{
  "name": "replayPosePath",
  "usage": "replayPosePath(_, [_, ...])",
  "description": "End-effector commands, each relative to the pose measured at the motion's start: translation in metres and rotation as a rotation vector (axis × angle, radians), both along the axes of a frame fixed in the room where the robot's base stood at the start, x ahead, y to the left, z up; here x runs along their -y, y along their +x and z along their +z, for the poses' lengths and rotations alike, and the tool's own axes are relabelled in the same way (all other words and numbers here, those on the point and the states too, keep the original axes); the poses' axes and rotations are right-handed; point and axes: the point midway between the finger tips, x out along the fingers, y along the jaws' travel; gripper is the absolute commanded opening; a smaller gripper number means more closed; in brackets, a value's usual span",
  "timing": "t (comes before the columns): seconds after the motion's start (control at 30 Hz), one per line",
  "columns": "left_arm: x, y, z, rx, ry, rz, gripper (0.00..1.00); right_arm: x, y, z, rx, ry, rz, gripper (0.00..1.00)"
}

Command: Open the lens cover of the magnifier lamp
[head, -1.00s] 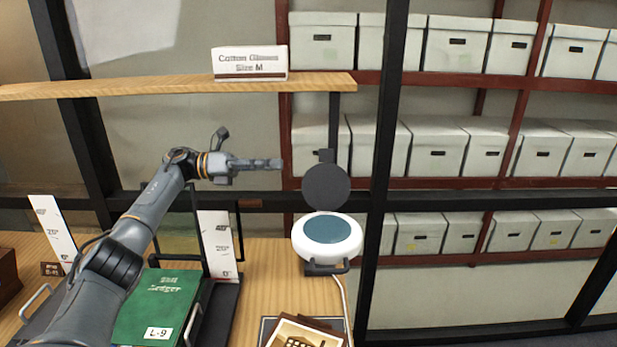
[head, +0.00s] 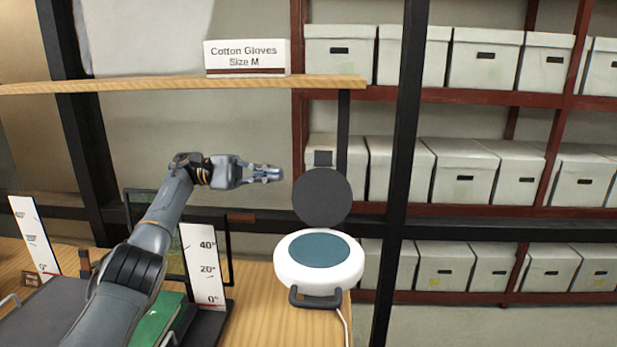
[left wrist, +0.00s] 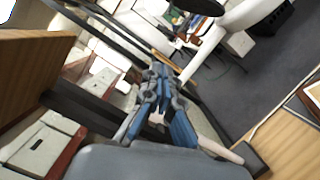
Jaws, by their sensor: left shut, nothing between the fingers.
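The magnifier lamp has a white round head (head: 318,275) with a blue-green lens (head: 320,250) and a dark handle (head: 316,298) at its front. Its dark round lens cover (head: 321,196) stands raised, roughly upright, behind the lens, which is uncovered. My left gripper (head: 280,174) is shut and empty, just left of the cover's upper part, with a small gap in the picture. In the left wrist view my left gripper's fingers (left wrist: 158,80) show; I cannot clearly make out the lamp there. My right gripper is not in view.
A wooden shelf (head: 180,85) carrying a Cotton Gloves box (head: 246,58) runs above my left arm. A dark upright post (head: 400,170) stands right of the lamp. A white scale card (head: 203,264) and a green book (head: 158,320) are at the lower left. Archival boxes fill the racks behind.

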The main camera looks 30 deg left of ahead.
Motion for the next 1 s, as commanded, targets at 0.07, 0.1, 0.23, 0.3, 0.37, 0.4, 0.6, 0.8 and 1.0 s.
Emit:
replayPosePath(0.07, [0.010,0.001,0.002,0.000,0.001,-0.003,0.00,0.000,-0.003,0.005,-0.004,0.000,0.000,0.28])
replayPosePath(0.1, [0.015,0.002,0.002,-0.002,0.000,-0.005,0.00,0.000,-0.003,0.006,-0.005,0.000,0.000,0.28])
replayPosePath(0.23, [0.038,0.007,0.005,-0.002,0.000,-0.005,0.00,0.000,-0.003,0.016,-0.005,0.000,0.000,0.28])
replayPosePath(0.3, [0.053,0.010,0.008,-0.003,0.000,-0.006,0.00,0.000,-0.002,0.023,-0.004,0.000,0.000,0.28])
replayPosePath(0.37, [0.066,0.013,0.009,-0.003,-0.002,-0.006,0.00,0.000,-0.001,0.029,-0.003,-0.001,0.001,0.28])
replayPosePath(0.4, [0.074,0.015,0.010,-0.004,-0.003,-0.005,0.00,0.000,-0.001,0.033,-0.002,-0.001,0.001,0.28])
replayPosePath(0.6, [0.093,0.006,0.014,-0.003,0.001,0.000,0.00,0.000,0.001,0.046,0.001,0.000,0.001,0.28])
replayPosePath(0.8, [0.100,-0.009,0.020,-0.003,-0.001,0.000,0.00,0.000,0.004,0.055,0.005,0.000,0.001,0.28])
replayPosePath(1.0, [0.103,-0.015,0.021,-0.003,-0.003,-0.001,0.00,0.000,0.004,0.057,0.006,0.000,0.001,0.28])
